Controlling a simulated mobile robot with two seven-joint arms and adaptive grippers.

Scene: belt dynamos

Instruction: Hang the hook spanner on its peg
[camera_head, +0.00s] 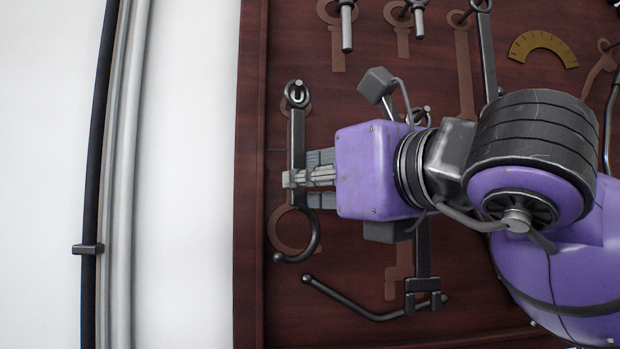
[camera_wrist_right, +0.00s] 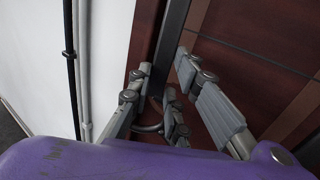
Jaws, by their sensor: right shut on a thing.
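The hook spanner (camera_head: 298,142) is a dark grey bar with a ring at its top and a curved hook at its bottom. It hangs upright in front of the left edge of the brown tool board. My right gripper (camera_head: 297,178) comes from the right and is shut on the middle of its shank. The ring lines up with a peg (camera_head: 297,94) at the upper left; I cannot tell how far the ring is over it. In the right wrist view the shank (camera_wrist_right: 172,42) runs up between the fingers (camera_wrist_right: 160,92). My left gripper is not in view.
The brown board (camera_head: 253,200) has painted tool outlines; one (camera_head: 284,222) shows beside the hook. A bent dark rod (camera_head: 345,301) is below, and another tool (camera_head: 423,286) hangs under my wrist. Several pegs and tools line the top. White wall and pipes (camera_head: 122,180) are left.

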